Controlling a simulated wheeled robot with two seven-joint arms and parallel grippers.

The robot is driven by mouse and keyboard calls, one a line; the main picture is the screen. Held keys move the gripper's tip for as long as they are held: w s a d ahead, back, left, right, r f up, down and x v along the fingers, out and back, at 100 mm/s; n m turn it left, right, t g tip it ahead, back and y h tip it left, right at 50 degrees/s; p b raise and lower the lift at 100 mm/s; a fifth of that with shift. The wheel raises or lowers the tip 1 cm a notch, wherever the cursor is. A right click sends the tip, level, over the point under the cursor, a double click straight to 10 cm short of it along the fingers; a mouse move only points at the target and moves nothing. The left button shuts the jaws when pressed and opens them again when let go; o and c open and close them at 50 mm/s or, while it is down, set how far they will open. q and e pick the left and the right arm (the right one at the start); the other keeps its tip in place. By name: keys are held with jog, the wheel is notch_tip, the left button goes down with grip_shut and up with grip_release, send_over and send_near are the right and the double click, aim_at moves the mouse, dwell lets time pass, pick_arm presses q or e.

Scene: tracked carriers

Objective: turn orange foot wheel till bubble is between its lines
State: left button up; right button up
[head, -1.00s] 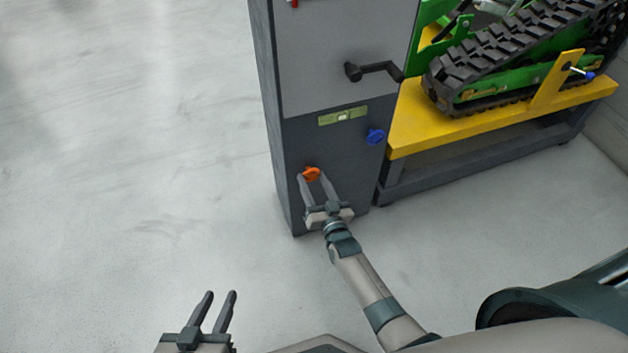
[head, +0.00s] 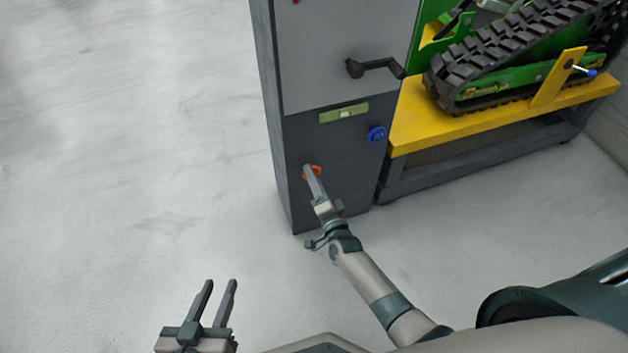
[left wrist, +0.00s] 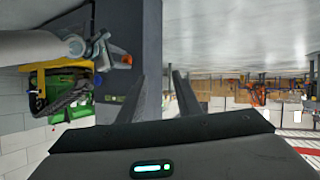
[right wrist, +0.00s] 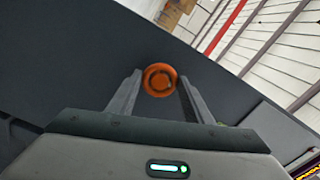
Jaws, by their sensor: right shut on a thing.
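The orange foot wheel (head: 314,171) is low on the front of the dark grey cabinet. My right gripper (head: 311,176) is shut on it. In the right wrist view the orange wheel (right wrist: 159,79) sits between the two fingertips. The bubble level (head: 343,113) is a green vial strip above the wheel, with a pale bubble near its middle; its lines are too small to judge exactly. My left gripper (head: 220,285) is open and empty over the floor at the lower left. It also shows open in the left wrist view (left wrist: 158,72).
A blue wheel (head: 377,134) is right of the level, and a black crank handle (head: 375,68) is above it. A yellow bench (head: 480,121) with a green tracked carrier (head: 500,95) stands to the right. The floor at left is clear.

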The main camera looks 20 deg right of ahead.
pick_arm(q)
jog(key=shift+w+d+r+t, duration=0.15)
jog(key=shift+w+r+t, duration=0.1)
jog(key=shift+r, duration=0.1)
jog(key=shift+w+d+r+t, duration=0.1)
jog(key=shift+r+t, duration=0.15)
jog(key=shift+r, duration=0.1)
pick_arm(e)
jog(key=shift+m, duration=0.9)
jog(key=o, duration=1)
jog(key=shift+o, duration=0.2)
pick_arm(q)
jog(key=s+a+f+g+p, duration=0.1)
jog(key=s+a+f+g, duration=0.1)
jog(key=s+f+g, duration=0.1)
jog(key=shift+f+g+y, duration=0.3)
jog(key=shift+f+y, duration=0.1)
jog(key=shift+f, duration=0.5)
pick_arm(e)
jog(key=s, duration=1.7)
jog(key=shift+s+d, duration=0.2)
jog(key=shift+d, duration=0.1)
pick_arm(q)
jog(key=shift+s, duration=0.15)
